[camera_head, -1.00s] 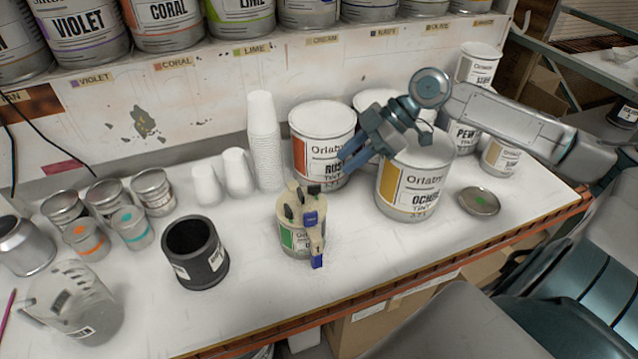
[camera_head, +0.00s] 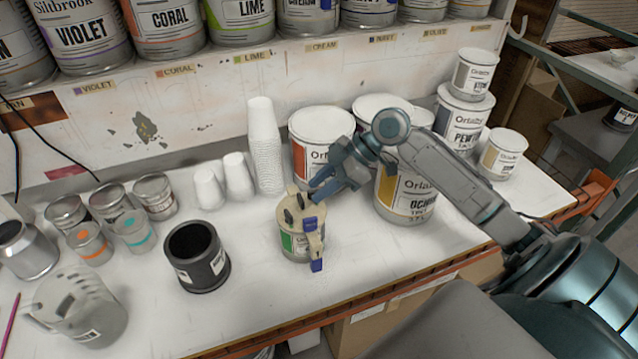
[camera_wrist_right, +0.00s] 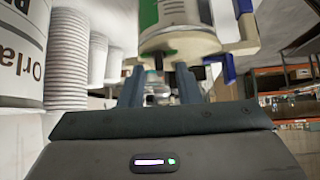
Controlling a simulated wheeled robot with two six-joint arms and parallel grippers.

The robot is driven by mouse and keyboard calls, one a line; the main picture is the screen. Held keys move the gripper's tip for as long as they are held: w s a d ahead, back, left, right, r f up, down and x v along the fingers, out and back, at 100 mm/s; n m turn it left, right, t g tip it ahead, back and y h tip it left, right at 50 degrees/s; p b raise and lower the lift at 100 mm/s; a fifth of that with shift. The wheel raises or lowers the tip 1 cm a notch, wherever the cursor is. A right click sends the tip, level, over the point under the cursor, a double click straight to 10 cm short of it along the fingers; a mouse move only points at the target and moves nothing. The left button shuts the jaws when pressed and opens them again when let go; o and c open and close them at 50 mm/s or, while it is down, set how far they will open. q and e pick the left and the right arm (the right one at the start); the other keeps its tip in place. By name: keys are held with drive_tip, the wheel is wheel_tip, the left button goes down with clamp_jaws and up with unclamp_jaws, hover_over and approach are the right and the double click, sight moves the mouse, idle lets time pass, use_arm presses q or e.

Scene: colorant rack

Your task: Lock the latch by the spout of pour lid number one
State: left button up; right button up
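The beige pour lid (camera_head: 298,206) sits on a small can with a green label (camera_head: 290,243), which stands upright near the table's front edge. My right gripper (camera_head: 316,192) is just behind the lid. In the right wrist view its two fingers (camera_wrist_right: 160,85) are apart with nothing held between them. That view is upside down and shows the lid's rim (camera_wrist_right: 180,48) just ahead of the fingertips. I cannot tell whether a finger touches a latch, or which latch is by the spout. My left gripper is not in view.
The rust can (camera_head: 305,160) and the ochre can (camera_head: 402,195) stand close behind my right gripper. A stack of white cups (camera_head: 265,150) is behind the lid. A black cup (camera_head: 197,258) stands to the left. The table's front edge (camera_head: 300,325) is near.

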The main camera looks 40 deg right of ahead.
drive_tip(key=shift+w+a+f, duration=0.1)
drive_tip(key=shift+a+f, duration=0.15)
clamp_jaws()
